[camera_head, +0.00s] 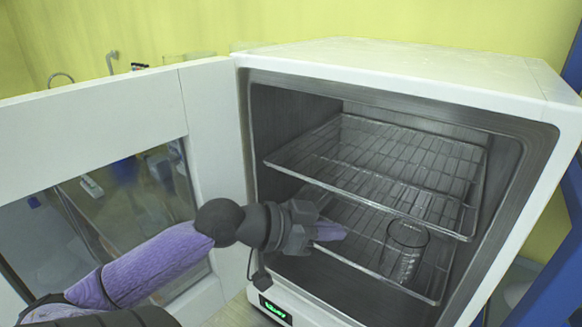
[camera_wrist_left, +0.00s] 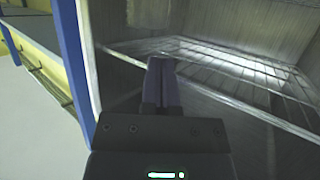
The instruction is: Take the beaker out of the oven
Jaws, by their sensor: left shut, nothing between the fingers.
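The white oven (camera_head: 400,60) stands with its door (camera_head: 100,120) swung wide open to the left. A clear glass beaker (camera_head: 403,252) stands upright on the lower wire rack (camera_head: 350,240) inside, toward the right. My left gripper (camera_head: 330,231) is at the oven opening, left of the beaker and apart from it, with its fingers pointing right. Its fingers are shut and empty; they also show together in the left wrist view (camera_wrist_left: 161,80). I cannot make out the beaker in the left wrist view. My right gripper is not in view.
An upper wire rack (camera_head: 380,165) spans the oven above the lower one and limits headroom. The oven's right side wall (camera_head: 505,180) is close to the beaker. A blue post (camera_head: 560,260) stands right of the oven. A lit green display (camera_head: 275,308) is below the opening.

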